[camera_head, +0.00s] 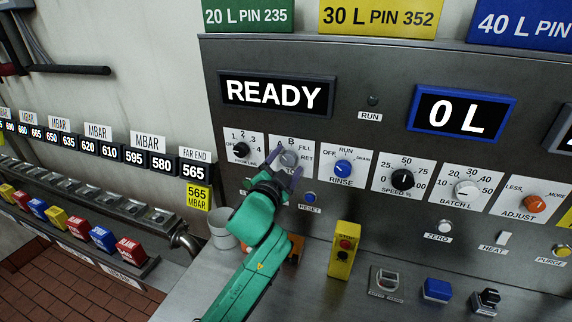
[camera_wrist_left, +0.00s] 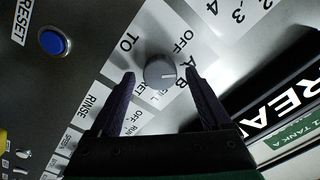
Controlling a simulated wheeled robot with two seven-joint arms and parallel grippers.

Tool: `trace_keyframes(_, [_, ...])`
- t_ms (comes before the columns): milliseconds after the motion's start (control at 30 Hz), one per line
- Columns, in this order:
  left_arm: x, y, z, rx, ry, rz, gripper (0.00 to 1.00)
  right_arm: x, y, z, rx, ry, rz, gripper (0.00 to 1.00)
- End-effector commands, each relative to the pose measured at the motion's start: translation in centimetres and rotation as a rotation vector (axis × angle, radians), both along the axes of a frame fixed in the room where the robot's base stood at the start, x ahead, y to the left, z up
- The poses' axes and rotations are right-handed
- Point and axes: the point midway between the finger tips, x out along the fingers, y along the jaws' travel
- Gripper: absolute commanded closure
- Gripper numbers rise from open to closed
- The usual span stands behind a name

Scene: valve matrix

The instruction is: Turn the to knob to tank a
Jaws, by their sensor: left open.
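The TO knob (camera_head: 289,157) is a round grey knob on a white plate marked OFF, A, B, FILL and RET. It also shows in the left wrist view (camera_wrist_left: 159,70), with a pale pointer line on its lower right side, toward the A and B marks; which mark it points to I cannot tell. My left gripper (camera_head: 287,168) is open in front of this knob. In the left wrist view its two dark fingers (camera_wrist_left: 160,77) stand on either side of the knob, with gaps showing. The right gripper is in no view.
The selector knob (camera_head: 241,149) sits left and the blue RINSE knob (camera_head: 343,168) right. A blue RESET button (camera_head: 309,197) is below.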

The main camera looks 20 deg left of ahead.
Motion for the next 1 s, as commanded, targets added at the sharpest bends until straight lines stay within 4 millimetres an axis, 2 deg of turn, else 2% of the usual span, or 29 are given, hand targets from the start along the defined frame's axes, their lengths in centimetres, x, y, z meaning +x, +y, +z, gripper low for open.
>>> trace_keyframes(133, [-0.9, 0.1, -0.2, 0.000, 0.000, 0.000, 0.19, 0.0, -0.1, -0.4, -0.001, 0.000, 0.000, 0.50])
trace_keyframes(233, [-2.6, 0.2, -0.4, 0.001, 0.001, -0.001, 0.19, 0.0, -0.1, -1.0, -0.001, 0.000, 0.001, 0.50])
trace_keyframes(567, [-12.1, 0.8, -0.5, -0.001, 0.002, -0.002, 0.19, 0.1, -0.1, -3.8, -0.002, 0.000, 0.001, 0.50])
trace_keyframes(600, [-12.8, 0.8, -0.1, 0.001, 0.006, 0.000, 0.19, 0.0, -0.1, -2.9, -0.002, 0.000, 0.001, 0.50])
trace_keyframes(767, [-14.4, 0.9, 0.0, 0.000, 0.002, -0.001, 0.19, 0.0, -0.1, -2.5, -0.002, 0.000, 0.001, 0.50])
trace_keyframes(1000, [-14.6, 0.9, 0.0, 0.001, 0.000, 0.000, 0.19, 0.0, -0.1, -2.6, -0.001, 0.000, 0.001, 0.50])
